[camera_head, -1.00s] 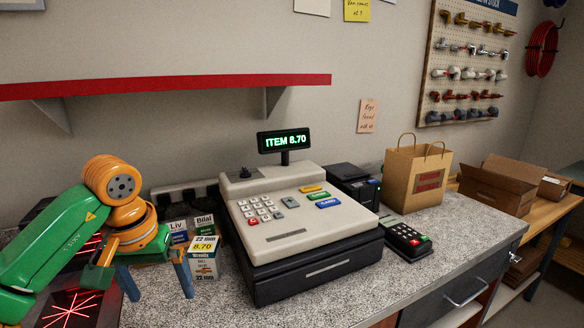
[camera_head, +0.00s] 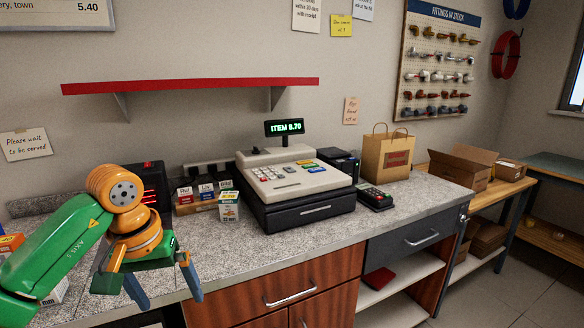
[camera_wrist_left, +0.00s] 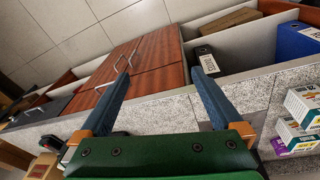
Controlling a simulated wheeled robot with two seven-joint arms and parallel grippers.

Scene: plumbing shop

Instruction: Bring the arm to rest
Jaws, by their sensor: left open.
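My left arm, green and orange, comes in from the left in the head view. Its gripper (camera_head: 168,300) hangs over the front edge of the counter, blue fingers apart and pointing down, with nothing between them. In the left wrist view the fingers (camera_wrist_left: 160,76) are also spread and empty, with cabinet doors and floor beyond. A small white and green carton (camera_head: 229,208) stands on the counter to the right of the gripper, clear of it. My right gripper is not in view.
The cash register (camera_head: 293,189) reads ITEM 8.70. A card terminal (camera_head: 376,198) and paper bag (camera_head: 385,156) stand to its right. A black scanner with red lights (camera_head: 153,182) is behind the arm. Boxes (camera_head: 52,291) sit at the far left. The counter (camera_head: 330,222) is bare along its front.

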